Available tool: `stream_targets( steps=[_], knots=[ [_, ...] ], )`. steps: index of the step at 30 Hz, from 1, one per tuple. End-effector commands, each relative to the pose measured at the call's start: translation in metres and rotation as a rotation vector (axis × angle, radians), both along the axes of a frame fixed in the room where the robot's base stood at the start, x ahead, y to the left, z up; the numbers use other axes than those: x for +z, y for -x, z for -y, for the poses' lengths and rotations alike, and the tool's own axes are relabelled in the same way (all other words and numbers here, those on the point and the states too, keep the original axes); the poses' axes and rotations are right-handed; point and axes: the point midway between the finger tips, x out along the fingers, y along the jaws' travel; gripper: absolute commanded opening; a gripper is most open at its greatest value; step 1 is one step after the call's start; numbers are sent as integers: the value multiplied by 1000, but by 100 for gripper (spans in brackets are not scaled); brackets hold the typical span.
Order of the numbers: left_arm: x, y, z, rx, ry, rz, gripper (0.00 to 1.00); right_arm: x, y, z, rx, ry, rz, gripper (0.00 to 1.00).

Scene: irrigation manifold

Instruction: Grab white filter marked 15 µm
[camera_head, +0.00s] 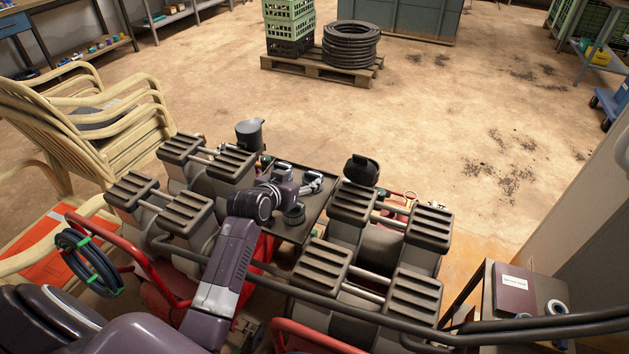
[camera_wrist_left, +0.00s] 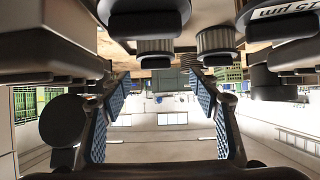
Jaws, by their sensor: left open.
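My left gripper (camera_head: 311,184) reaches over a dark tray (camera_head: 318,211) between the ribbed grey-black blocks. In the left wrist view, its two blue-padded fingers (camera_wrist_left: 158,100) stand wide apart with nothing between them. That view looks upside down. I cannot tell which filter is marked 15 µm. My right gripper is not in view.
Ribbed blocks (camera_head: 350,202) flank the tray on both sides. A dark jug (camera_head: 250,134) stands behind the tray. Stacked cream chairs (camera_head: 125,125) are at the left. A pallet (camera_head: 321,68) with coiled black hose (camera_head: 350,44) stands farther back. The floor beyond is mostly clear.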

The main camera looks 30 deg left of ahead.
Motion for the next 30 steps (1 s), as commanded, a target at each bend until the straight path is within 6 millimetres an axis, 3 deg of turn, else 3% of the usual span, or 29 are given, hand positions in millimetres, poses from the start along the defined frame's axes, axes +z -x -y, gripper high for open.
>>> stream_targets(
  steps=[12, 21, 30],
  knots=[
    [-19, -44, 4, 0, 1, 0, 56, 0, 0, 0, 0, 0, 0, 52],
    [-21, -47, 4, 0, 0, 0, 56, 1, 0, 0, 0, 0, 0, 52],
    [-21, -47, 3, 0, 0, 0, 25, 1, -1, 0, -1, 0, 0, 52]
  ],
)
